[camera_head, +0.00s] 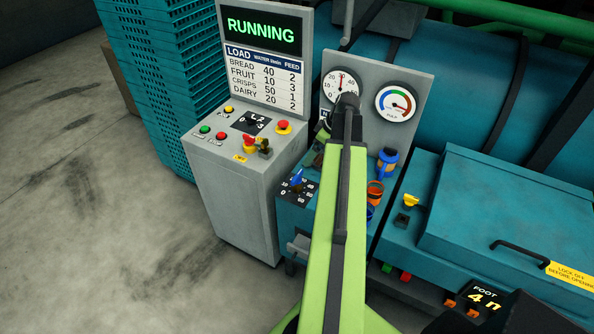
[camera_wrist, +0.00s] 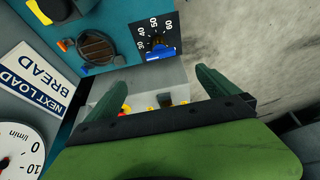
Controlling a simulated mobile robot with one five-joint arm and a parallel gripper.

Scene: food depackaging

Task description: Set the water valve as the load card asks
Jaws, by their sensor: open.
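The water valve is a small blue handle (camera_head: 296,180) on a black numbered plate, low on the machine's front in the head view. The blue handle (camera_wrist: 161,52) also shows in the wrist view, beside a turned scale with 50 and 60 readable. I cannot tell exactly which number it points to. The load card (camera_wrist: 58,82) reads NEXT LOAD BREAD. The load table (camera_head: 265,80) lists BREAD with water 40 and feed 2. My gripper (camera_wrist: 158,82) is open and empty, apart from the handle. In the head view my arm hides the card and most of my gripper.
The screen (camera_head: 262,30) reads RUNNING. A water gauge (camera_head: 341,84) and a coloured gauge (camera_head: 396,103) stand on a grey panel. The control cabinet (camera_head: 232,185), with buttons and a red-yellow switch, is left of the valve. Teal crates (camera_head: 165,80) stand behind. The left floor is clear.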

